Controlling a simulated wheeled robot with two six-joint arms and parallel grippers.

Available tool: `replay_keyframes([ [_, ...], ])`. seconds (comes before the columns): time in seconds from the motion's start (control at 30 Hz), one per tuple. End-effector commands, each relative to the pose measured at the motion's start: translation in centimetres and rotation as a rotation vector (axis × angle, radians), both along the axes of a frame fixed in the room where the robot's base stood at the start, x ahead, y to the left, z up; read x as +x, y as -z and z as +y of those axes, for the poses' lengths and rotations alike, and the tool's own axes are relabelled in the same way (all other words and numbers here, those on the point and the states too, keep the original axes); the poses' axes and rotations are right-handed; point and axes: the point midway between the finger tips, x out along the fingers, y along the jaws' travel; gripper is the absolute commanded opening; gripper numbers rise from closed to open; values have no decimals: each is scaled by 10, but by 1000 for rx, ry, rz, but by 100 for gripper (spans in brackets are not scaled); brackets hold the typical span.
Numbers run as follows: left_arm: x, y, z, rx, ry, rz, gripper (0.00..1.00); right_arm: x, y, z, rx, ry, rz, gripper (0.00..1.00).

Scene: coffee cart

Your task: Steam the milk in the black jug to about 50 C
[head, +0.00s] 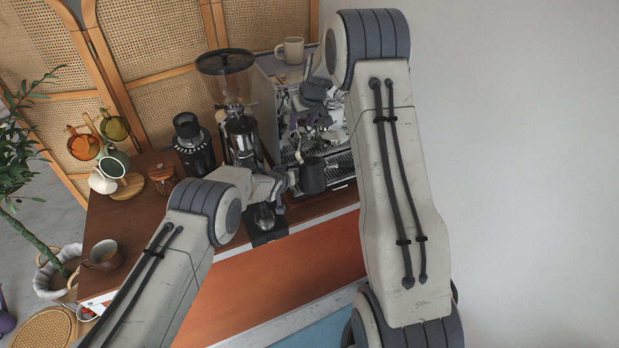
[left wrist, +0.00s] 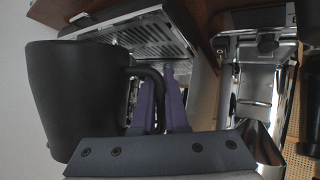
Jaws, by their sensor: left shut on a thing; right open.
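The black jug (head: 312,177) is in front of the espresso machine's drip tray in the head view. My left gripper (head: 292,178) is shut on its handle. The left wrist view shows the jug (left wrist: 75,100) large at the left, with the purple fingers (left wrist: 160,106) at its handle. The milk inside cannot be seen. The espresso machine (head: 277,73) stands at the back, partly hidden by my right arm. My right gripper (head: 308,122) is open in front of the machine, above the jug. The steam wand is hard to make out there.
A grinder (head: 239,138) with a hopper stands left of the machine. A beige mug (head: 291,50) sits on the machine. The counter's front left is mostly clear.

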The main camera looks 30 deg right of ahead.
Motion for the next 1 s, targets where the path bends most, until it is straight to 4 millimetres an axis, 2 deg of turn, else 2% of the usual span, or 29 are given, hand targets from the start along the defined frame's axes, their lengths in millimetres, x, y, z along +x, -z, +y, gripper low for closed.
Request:
replay_keyframes([
  [0.17, 0, -1, 0, -2, 0, -1, 0, 1, -11, 0, -2, -1, -3, 60],
  [0.8, 0, -1, 0, -2, 0, -1, 0, 1, -74, 0, -1, 0, -3, 60],
  [1.0, 0, -1, 0, -2, 0, -1, 0, 0, -81, 0, 0, 0, -1, 60],
])
